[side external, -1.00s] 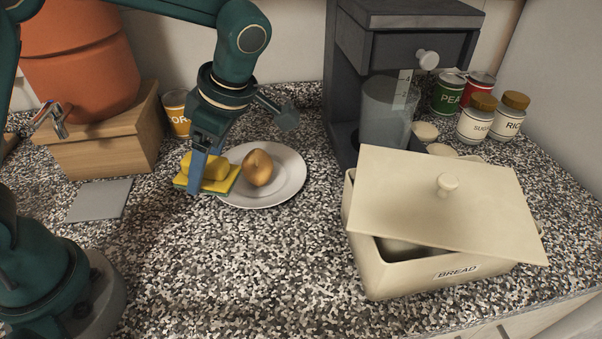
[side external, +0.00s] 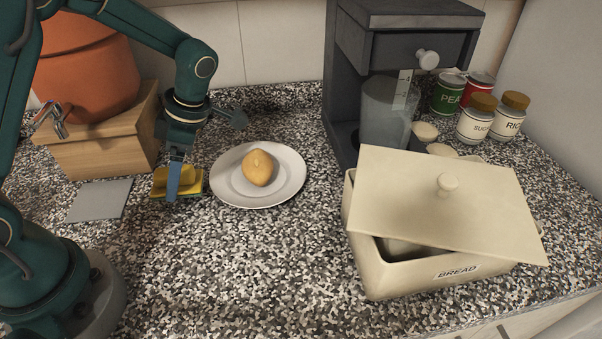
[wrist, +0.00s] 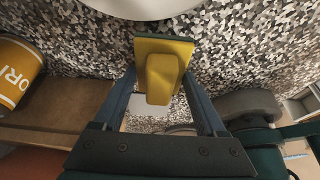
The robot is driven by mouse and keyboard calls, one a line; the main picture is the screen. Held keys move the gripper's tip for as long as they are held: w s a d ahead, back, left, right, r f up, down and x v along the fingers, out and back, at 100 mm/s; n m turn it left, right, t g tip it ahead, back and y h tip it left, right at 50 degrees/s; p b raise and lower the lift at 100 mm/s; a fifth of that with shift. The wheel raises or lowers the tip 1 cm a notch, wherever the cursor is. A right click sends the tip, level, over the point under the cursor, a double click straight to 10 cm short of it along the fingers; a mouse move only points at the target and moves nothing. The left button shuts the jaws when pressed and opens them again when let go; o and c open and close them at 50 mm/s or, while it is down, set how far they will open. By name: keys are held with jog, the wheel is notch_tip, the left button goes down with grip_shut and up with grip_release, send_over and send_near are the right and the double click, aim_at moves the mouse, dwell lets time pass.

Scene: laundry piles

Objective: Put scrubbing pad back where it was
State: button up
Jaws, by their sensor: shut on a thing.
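The yellow scrubbing pad (side external: 191,186), with a raised yellow grip and a dark green underside, is in my gripper (side external: 174,190). My gripper is shut on the raised grip. In the wrist view the pad (wrist: 164,50) lies between the two blue fingers (wrist: 164,92). In the side view the pad is left of the white plate, apart from it, and roughly level. I cannot tell its exact height above the counter. A flat grey square (side external: 99,200) lies on the counter, left of and nearer the camera than the pad.
A white plate (side external: 226,190) holds a brown potato-like thing (side external: 258,167). A wooden box (side external: 100,157) bears an orange pot (side external: 88,65) and a small tap. A cream bread bin (side external: 400,277) with a tilted lid stands right. The counter's front middle is clear.

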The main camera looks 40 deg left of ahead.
jog(key=shift+f, duration=1.3)
jog(key=shift+f, duration=0.15)
jog(key=o, duration=1.4)
